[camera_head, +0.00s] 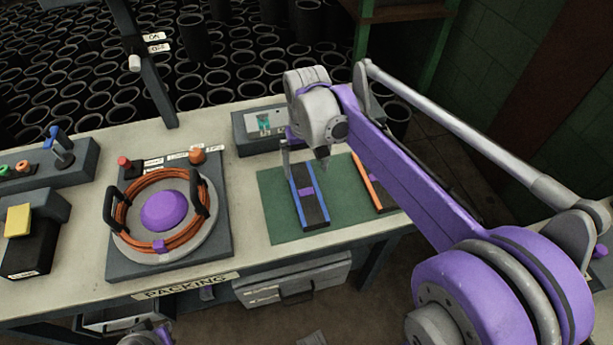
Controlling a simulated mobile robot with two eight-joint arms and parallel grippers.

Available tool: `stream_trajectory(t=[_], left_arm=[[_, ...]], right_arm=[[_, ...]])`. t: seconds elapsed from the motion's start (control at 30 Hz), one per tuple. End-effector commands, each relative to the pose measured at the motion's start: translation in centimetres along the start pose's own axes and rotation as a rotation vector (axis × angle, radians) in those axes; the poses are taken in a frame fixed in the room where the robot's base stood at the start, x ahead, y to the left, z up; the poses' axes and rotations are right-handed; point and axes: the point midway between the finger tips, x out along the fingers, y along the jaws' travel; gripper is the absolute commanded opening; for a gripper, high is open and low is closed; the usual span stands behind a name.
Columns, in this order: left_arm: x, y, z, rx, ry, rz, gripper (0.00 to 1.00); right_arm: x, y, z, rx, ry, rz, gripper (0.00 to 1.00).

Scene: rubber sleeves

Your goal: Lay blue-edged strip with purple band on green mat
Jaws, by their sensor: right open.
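The blue-edged strip (314,211) is dark with blue long edges and a purple band (306,191) across its middle. It appears to lie flat on the green mat (277,218), pointing from the far side to the near edge. My right gripper (305,167) is open at the strip's far end, with one finger to each side of it. The gripper hides part of that end, and I cannot tell whether a finger touches it.
An orange-edged strip (366,183) lies on the mat to the right, partly hidden by my right arm. A grey box (243,139) stands behind the mat. A fixture with an orange coil (125,212) stands to the left. The mat's left part is bare.

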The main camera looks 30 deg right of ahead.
Motion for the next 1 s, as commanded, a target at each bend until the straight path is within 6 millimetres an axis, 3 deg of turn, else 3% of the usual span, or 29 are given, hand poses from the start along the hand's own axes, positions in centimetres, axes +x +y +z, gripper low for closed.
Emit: stream_trajectory(t=[0.1,0.23,0.37,0.7,0.83,1.0], left_arm=[[-0.2,0.0,-0.1,0.0,0.001,0.0,0.0],[-0.2,0.0,-0.1,0.0,0.001,0.0,0.0],[-0.2,0.0,-0.1,0.0,0.001,0.0,0.0],[-0.2,0.0,-0.1,0.0,0.001,0.0,0.0],[-0.2,0.0,-0.1,0.0,0.001,0.0,0.0],[-0.2,0.0,-0.1,0.0,0.001,0.0,0.0]], right_arm=[[-1.6,0.0,0.0,0.0,0.0,0.0,1.0],[-2.2,-0.1,0.4,-0.004,0.007,-0.001,1.0],[-1.7,-0.6,2.7,-0.033,0.06,-0.006,1.0],[4.7,-2.0,14.1,-0.18,0.335,-0.038,1.0],[6.9,-2.1,16.7,-0.215,0.405,-0.047,1.0],[8.1,-2.2,17.9,-0.232,0.442,-0.052,1.0]])
